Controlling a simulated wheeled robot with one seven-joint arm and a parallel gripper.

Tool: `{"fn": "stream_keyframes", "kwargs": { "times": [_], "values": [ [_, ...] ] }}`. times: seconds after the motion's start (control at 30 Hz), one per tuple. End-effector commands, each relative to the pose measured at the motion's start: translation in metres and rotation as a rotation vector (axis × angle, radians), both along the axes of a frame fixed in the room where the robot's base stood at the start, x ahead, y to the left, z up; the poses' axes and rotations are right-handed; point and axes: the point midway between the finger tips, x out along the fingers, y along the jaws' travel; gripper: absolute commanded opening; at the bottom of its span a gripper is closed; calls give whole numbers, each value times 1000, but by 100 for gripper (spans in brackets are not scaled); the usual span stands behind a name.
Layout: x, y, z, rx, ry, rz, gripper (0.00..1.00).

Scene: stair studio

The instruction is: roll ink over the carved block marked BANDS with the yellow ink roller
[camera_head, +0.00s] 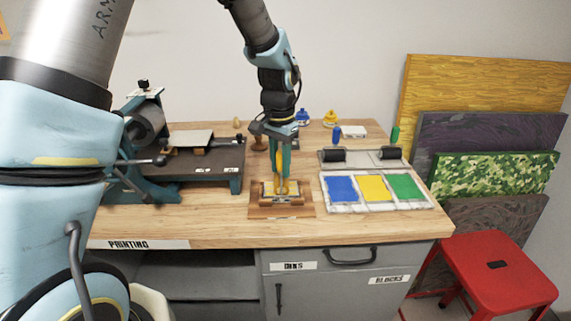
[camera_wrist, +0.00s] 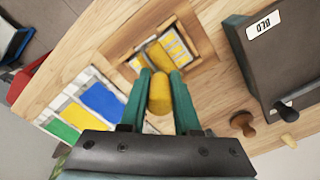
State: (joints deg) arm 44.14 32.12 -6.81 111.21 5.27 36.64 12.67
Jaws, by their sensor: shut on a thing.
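My gripper (camera_head: 281,170) points down over the wooden frame (camera_head: 258,211) near the front middle of the workbench. It is shut on the handle of the yellow ink roller (camera_wrist: 160,93). The roller's yellow drum (camera_wrist: 159,55) is over the carved block (camera_wrist: 180,46) in that frame, and looks to be on or very close to its face. The block shows yellow with pale stripes in the wrist view. The part under the drum is hidden, and I cannot read a BANDS mark.
Right of the frame is the ink slab with blue (camera_head: 341,188), yellow (camera_head: 374,188) and green (camera_head: 406,186) patches. Behind it, a rack holds a blue-handled roller (camera_head: 336,134) and a green-handled roller (camera_head: 395,135). A press (camera_head: 195,165) stands left; a red stool (camera_head: 495,275) stands right.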

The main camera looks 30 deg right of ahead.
Motion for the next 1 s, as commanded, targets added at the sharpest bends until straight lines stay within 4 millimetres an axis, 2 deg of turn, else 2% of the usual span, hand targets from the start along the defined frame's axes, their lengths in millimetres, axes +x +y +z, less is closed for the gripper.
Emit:
{"fn": "stream_keyframes", "kwargs": {
  "times": [1.0],
  "values": [
    [19, 43, 1, 1, 1, 1, 0]
  ]
}}
